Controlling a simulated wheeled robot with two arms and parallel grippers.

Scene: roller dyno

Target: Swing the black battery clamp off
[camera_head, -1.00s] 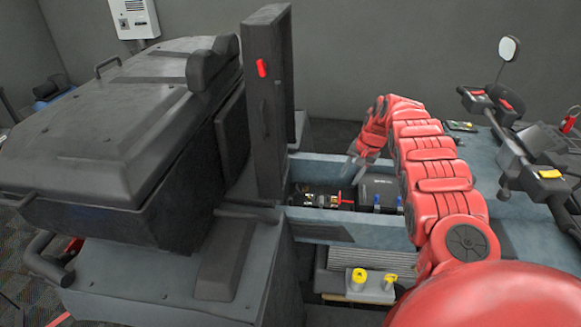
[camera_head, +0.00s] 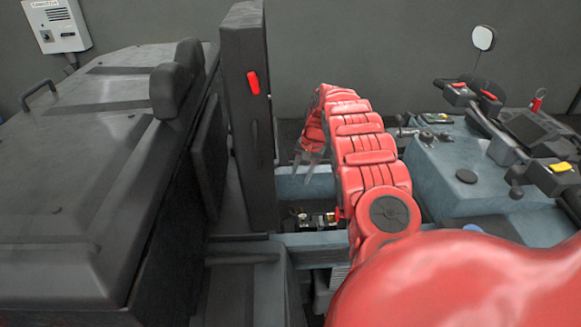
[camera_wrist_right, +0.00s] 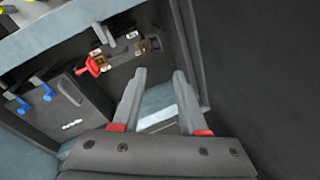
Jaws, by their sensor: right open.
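My right gripper (camera_head: 309,165) is open and empty, hanging above the open bay in the head view. Its two grey fingers (camera_wrist_right: 159,76) stand apart in the right wrist view. The battery fittings lie in the bay: a red clamp or lever (camera_wrist_right: 93,65) and brass-coloured terminal parts (camera_wrist_right: 143,46) among dark pieces. The black clamp cannot be singled out clearly from these dark pieces. In the head view the terminal parts (camera_head: 318,218) sit below my gripper, partly hidden by my arm. My fingers are apart from them. My left gripper is not in view.
A tall dark panel (camera_head: 245,130) with a red latch (camera_head: 253,82) stands left of the bay. Handlebars (camera_head: 500,120) stand at the right.

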